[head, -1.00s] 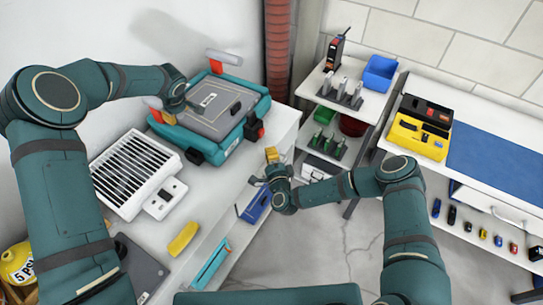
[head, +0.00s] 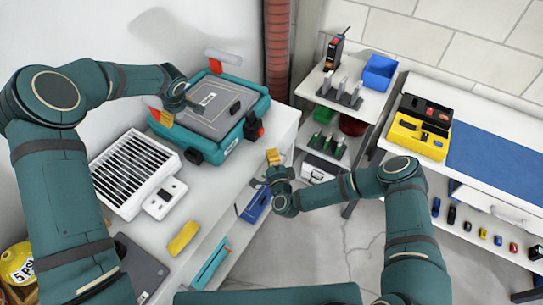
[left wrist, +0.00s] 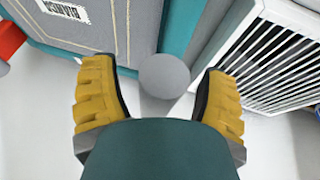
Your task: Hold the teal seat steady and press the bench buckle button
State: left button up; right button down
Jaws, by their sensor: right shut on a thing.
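The teal seat (head: 233,140) has a grey top panel and lies on the white bench at the back left. My left gripper (head: 162,112) is at the seat's left side. In the left wrist view its yellow fingers (left wrist: 160,78) are open and apart beside the seat's teal edge (left wrist: 182,45), with a grey round part between them. My right gripper (head: 273,157) is off the bench's right edge, below and right of the buckle and apart from it. Its yellow fingers are shut; what they hold is too small to make out.
A white slatted unit (head: 135,172) stands left of the seat. A yellow block (head: 184,238) lies toward the bench's near end. A small shelf (head: 345,100) with bins and tools is behind my right gripper. A workbench (head: 500,125) with a yellow case stands right.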

pick_arm(q)
jog(key=v, duration=1.2)
